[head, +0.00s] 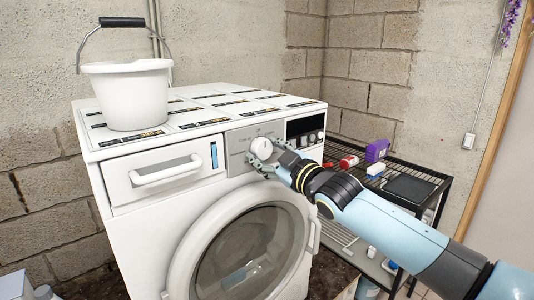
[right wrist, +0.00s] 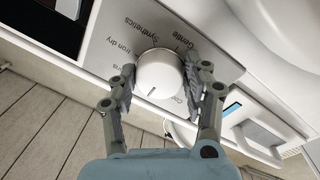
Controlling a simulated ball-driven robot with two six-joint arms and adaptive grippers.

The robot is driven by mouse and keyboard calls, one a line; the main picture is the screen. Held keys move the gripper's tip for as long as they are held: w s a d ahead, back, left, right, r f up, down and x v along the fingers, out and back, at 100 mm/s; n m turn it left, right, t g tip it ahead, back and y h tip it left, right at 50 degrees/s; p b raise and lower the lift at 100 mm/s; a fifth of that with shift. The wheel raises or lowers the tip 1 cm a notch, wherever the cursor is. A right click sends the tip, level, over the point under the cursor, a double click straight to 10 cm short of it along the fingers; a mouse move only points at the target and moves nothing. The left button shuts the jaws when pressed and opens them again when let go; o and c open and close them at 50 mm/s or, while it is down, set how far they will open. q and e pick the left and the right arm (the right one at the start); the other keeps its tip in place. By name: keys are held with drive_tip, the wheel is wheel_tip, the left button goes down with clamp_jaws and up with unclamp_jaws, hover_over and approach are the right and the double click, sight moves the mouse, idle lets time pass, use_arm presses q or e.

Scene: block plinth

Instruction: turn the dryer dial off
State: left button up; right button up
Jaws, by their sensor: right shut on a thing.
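The dryer (head: 104,192) is a white front-loading machine with a round door and a grey control panel. Its dial (head: 261,149) is a white round knob on that panel. In the right wrist view the dial (right wrist: 160,76) has a dark pointer mark near its lower left edge, and printed words such as "Synthetics", "Gentle" and "Iron dry" surround it. My right gripper (head: 264,160) is shut on the dial; in the right wrist view its fingers (right wrist: 160,88) sit on either side of the knob. My left gripper is not in view.
A white bucket (head: 128,98) with a raised handle stands on the dryer top. A black wire rack (head: 432,176) at right holds a purple container (head: 377,150), a red bottle (head: 348,162) and a dark flat item (head: 409,188). A block wall is behind.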

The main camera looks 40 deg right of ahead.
drive_tip(key=o, duration=1.2)
drive_tip(key=shift+c, duration=0.2)
drive_tip(key=shift+s, duration=0.15)
drive_tip(key=s, duration=0.7)
drive_tip(key=shift+s+f, duration=0.1)
drive_tip(key=shift+f, duration=0.05)
